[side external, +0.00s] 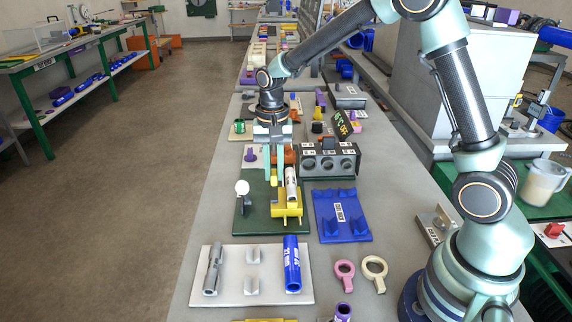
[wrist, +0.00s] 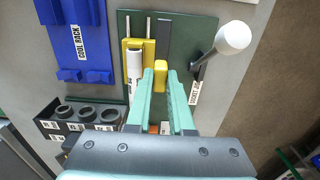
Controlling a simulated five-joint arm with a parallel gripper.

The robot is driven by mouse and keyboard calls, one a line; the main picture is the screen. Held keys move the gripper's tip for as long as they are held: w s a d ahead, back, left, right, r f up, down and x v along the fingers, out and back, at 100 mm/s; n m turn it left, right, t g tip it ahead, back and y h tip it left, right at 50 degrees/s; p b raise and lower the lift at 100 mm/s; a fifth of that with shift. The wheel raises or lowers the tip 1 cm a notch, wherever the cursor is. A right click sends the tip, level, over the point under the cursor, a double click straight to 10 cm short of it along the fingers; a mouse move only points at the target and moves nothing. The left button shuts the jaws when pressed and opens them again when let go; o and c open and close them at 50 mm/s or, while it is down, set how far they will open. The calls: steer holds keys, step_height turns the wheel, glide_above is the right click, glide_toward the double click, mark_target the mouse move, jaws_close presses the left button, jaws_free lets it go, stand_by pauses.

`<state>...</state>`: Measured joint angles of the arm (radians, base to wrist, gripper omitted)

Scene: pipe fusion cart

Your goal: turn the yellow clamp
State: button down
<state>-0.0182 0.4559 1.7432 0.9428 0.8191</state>
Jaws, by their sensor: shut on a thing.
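The yellow clamp (side external: 287,207) sits on a dark green plate (side external: 245,222) and has a white pipe (side external: 291,184) in it. In the wrist view the clamp body (wrist: 133,47) is upper left of my fingers, with the pipe (wrist: 135,72) beside them. My gripper (side external: 274,178) points down over the plate's far part. In the wrist view its pale green fingers (wrist: 161,80) are shut on an upright yellow tab (wrist: 160,74), which looks like part of the clamp. The fingers hide the tab's lower part.
A lever with a white knob (wrist: 233,37) stands on the plate close beside my fingers; the knob (side external: 242,187) is on the left in the side view. A blue rack (side external: 341,224) and a grey three-hole block (side external: 329,163) stand to the right. A pale tray (side external: 252,286) lies nearer the camera.

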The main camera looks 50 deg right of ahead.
mark_target(274, 172)
steer(key=shift+r, duration=0.1)
steer(key=c, duration=0.8)
jaws_free()
step_height(274, 172, up, 12)
steer(key=s+r+n+t, duration=0.1)
steer(key=s+n+t, duration=0.4)
steer(key=s+n, duration=0.4)
steer(key=s, duration=0.5)
steer(key=shift+s+d+r+t, duration=0.25)
steer(key=shift+s+d+t, duration=0.05)
steer(key=shift+s+d, duration=0.1)
